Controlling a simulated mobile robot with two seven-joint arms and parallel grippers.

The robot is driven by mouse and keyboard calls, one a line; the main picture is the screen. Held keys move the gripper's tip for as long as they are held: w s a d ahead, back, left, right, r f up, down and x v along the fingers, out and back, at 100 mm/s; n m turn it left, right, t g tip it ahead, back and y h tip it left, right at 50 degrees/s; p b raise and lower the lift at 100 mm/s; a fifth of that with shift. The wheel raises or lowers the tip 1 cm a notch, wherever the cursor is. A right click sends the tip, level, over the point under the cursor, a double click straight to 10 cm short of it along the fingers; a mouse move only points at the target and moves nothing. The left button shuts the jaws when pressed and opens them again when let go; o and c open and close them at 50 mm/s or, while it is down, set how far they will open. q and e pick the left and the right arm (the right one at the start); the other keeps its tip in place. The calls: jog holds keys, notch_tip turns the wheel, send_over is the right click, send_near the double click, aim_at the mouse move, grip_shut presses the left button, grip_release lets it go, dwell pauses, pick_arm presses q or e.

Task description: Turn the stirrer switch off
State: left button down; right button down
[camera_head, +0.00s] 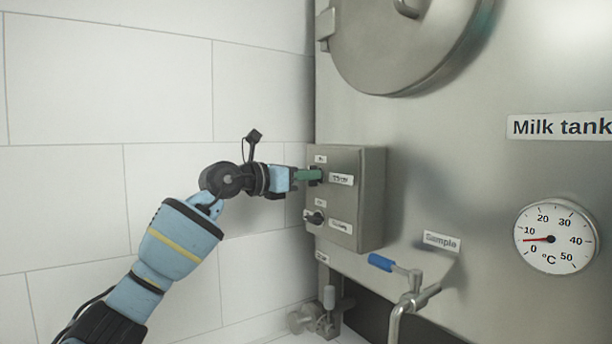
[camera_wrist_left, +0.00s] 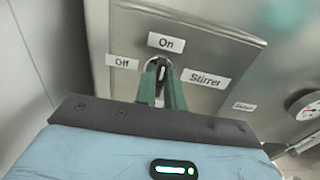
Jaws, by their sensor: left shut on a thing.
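The stirrer switch (camera_wrist_left: 162,67) is a small dark knob on the front of the grey control box (camera_head: 360,200). In the left wrist view it has an "On" label (camera_wrist_left: 166,42) above it, an "Off" label (camera_wrist_left: 122,62) to its left and a "Stirrer" label (camera_wrist_left: 206,79) to its right. The knob stands about upright, toward "On". My left gripper (camera_head: 312,175) is shut on this knob, its green fingers (camera_wrist_left: 174,95) on either side and partly hiding it. My right gripper is not in view.
A second dark switch (camera_head: 316,217) sits below on the same box. The steel milk tank (camera_head: 450,160) fills the right side, with a round temperature gauge (camera_head: 555,237) and a blue-handled sample tap (camera_head: 381,262). A white tiled wall (camera_head: 100,90) stands at left.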

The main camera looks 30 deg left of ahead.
pick_arm(q)
jog(key=shift+a+f+n+p, duration=0.15)
jog(key=shift+n+p, duration=0.55)
jog(key=shift+n, duration=3.7)
jog(key=shift+a+f+n+p, duration=0.1)
jog(key=shift+n+p, duration=0.6)
jog(key=shift+n, duration=3.7)
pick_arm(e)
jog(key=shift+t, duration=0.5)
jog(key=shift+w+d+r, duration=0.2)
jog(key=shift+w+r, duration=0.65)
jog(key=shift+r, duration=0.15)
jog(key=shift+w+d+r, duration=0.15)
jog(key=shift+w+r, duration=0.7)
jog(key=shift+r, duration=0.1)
pick_arm(q)
jog(key=shift+n, duration=0.3)
jog(key=c, duration=1.5)
grip_release()
